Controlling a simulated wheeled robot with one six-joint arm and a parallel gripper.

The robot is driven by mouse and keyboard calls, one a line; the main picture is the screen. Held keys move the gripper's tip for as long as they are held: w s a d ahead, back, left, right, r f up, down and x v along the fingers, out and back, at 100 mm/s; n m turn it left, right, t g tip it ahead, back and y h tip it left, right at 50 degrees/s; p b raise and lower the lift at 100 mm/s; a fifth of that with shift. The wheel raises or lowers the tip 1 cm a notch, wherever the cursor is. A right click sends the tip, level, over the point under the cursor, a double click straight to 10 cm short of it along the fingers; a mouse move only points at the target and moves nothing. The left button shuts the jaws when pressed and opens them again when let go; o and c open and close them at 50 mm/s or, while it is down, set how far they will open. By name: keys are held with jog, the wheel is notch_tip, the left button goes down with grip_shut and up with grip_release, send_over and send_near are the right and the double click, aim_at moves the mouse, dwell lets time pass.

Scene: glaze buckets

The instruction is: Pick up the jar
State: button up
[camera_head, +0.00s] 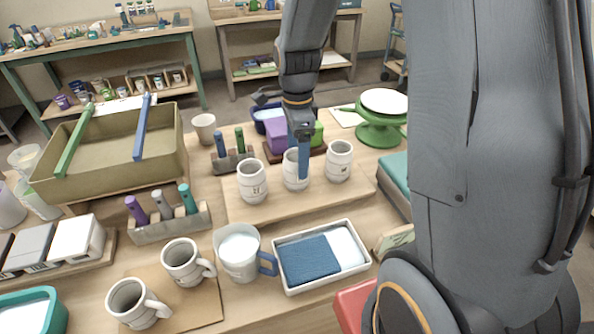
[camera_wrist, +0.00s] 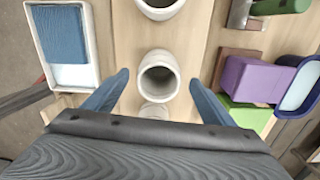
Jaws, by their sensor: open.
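Three white jars with dark markings stand upright in a row on a wooden board (camera_head: 240,212): a left one (camera_head: 252,183), a middle one (camera_head: 291,172) and a right one (camera_head: 339,163). My gripper (camera_head: 304,176) is open above the row, one blue finger hanging in front of the middle jar. In the wrist view, my fingers (camera_wrist: 158,77) spread either side of an open-topped jar (camera_wrist: 158,88). Another jar (camera_wrist: 160,6) is at the top edge, and one (camera_wrist: 154,112) is partly hidden by my gripper. I cannot tell whether a finger touches the jar.
A tray with a blue sponge (camera_head: 305,260) and a pitcher (camera_head: 238,256) lie in front of the board. Purple (camera_head: 280,136) and green blocks stand just behind it. Mugs (camera_head: 182,262) are at front left, a green turntable (camera_head: 381,128) at back right.

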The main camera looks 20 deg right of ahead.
jog(key=shift+s+a+f+p, duration=0.15)
jog(key=shift+f+p, duration=0.45)
jog(key=shift+f, duration=1.55)
jog(key=shift+c, duration=0.5)
jog(key=c, duration=1.3)
jog(key=shift+r, duration=0.1)
